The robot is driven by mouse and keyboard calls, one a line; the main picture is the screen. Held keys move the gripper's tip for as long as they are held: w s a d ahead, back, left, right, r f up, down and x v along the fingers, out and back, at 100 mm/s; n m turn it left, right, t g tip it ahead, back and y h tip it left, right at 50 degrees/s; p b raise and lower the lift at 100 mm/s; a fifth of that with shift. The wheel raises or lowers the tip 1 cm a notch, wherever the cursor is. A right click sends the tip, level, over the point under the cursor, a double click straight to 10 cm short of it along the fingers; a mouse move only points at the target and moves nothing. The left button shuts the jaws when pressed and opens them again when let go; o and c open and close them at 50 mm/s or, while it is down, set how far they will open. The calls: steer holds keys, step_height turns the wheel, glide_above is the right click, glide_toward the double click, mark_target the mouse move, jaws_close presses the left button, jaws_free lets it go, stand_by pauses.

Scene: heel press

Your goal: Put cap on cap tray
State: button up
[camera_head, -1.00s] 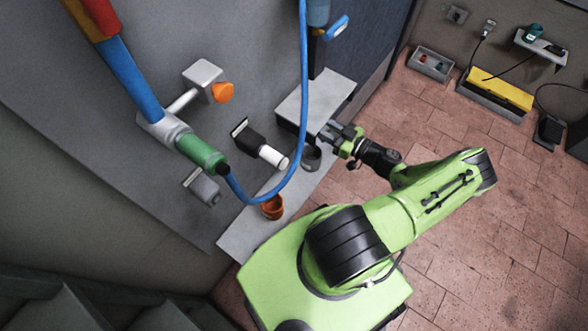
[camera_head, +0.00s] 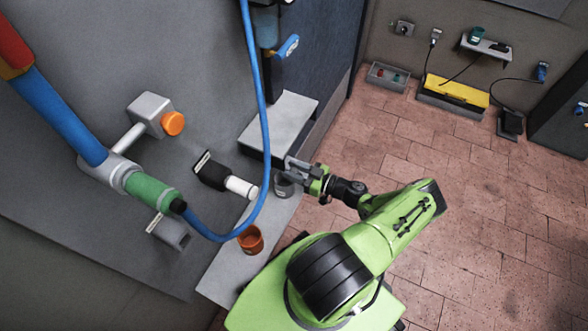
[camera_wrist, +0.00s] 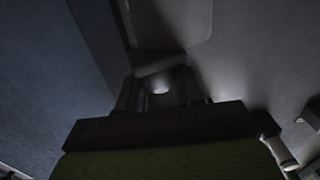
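My gripper (camera_head: 300,170) is at the front right edge of a grey block (camera_head: 280,125) on the wall ledge, above and beside a dark grey cup (camera_head: 284,188). Whether its fingers are open or shut is not clear. The dark wrist view shows the gripper (camera_wrist: 160,88) with a rounded grey shape and a bright spot between or just beyond the fingers; I cannot tell if it is held. No cap can be made out for sure. A small grey tray (camera_head: 372,84) with red and teal pieces lies on the floor by the back wall; it may be the cap tray.
An orange cup (camera_head: 250,239) stands on the ledge (camera_head: 222,272). A blue hose (camera_head: 263,120) hangs in front of the block. A white-tipped black fixture (camera_head: 212,172) and an orange knob (camera_head: 172,124) stick out from the wall.

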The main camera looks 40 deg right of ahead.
steer(key=o, duration=0.3)
steer(key=shift+o, duration=0.2)
steer(key=shift+r, duration=0.1)
